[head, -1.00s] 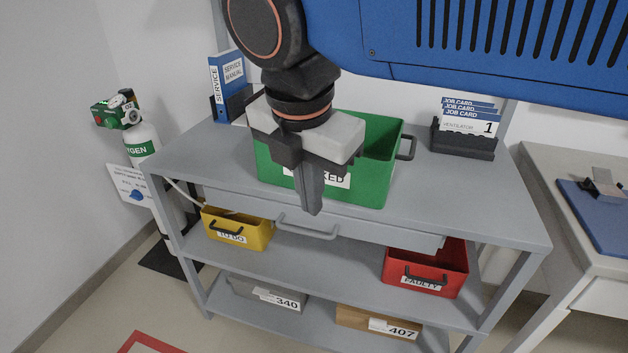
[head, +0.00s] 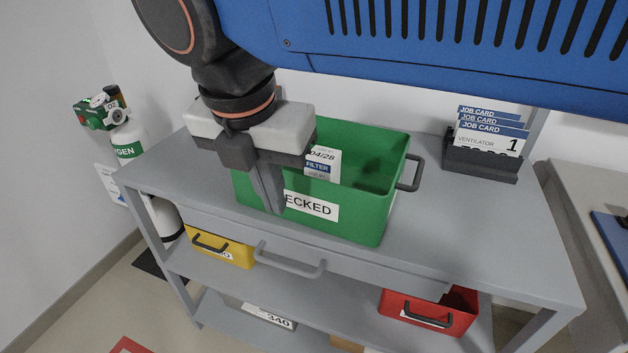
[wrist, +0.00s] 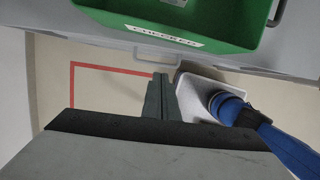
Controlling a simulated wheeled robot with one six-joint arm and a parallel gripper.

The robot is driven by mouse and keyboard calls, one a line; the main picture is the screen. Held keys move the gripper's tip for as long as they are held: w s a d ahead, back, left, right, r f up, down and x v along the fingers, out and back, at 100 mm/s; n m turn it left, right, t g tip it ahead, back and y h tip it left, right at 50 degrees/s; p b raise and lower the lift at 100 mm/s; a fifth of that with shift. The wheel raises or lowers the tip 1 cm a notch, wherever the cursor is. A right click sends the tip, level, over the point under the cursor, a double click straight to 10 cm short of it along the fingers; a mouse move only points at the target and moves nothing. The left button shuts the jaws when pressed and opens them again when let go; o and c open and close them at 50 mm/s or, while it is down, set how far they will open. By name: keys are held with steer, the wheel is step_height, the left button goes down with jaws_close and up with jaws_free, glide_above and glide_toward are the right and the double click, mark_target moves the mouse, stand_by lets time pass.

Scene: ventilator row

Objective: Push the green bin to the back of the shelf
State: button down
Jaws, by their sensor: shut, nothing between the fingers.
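The green bin (head: 362,215) stands upright on the grey top shelf (head: 470,235), with a white label ending in "ECKED" on its front and a filter box (head: 321,164) inside. A strip of shelf lies between its front and the shelf's front edge. My gripper (head: 272,208) is shut and empty, pointing down in front of the left part of the bin's front wall and hiding part of its label. In the wrist view the bin (wrist: 225,30) is at the top, and my shut fingers (wrist: 160,80) show below it, apart from it in the picture. Contact cannot be told.
A job card holder (head: 482,158) stands right of the bin on the top. A drawer handle (head: 290,262) juts out below the front edge. Yellow (head: 222,250) and red (head: 425,312) bins sit on the shelf below. An oxygen cylinder (head: 130,150) stands at the left.

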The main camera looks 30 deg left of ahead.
glide_toward(290, 220)
steer(key=s+f, duration=0.1)
steer(key=f, duration=0.1)
steer(key=s+d+f, duration=0.2)
steer(key=f, duration=0.1)
steer(key=shift+s+d+f, duration=0.25)
steer(key=shift+f, duration=0.1)
steer(key=shift+w+a+r, duration=0.1)
steer(key=shift+w+a, duration=0.05)
steer(key=shift+w, duration=0.8)
steer(key=shift+w+a+r, duration=0.1)
steer(key=shift+w+a, duration=0.05)
steer(key=shift+w, duration=0.8)
steer(key=w+a, duration=0.1)
steer(key=w, duration=0.6)
steer(key=w+a, duration=0.1)
steer(key=w, duration=0.6)
steer(key=w+a, duration=0.1)
steer(key=w, duration=0.7)
steer(key=shift+s, duration=0.1)
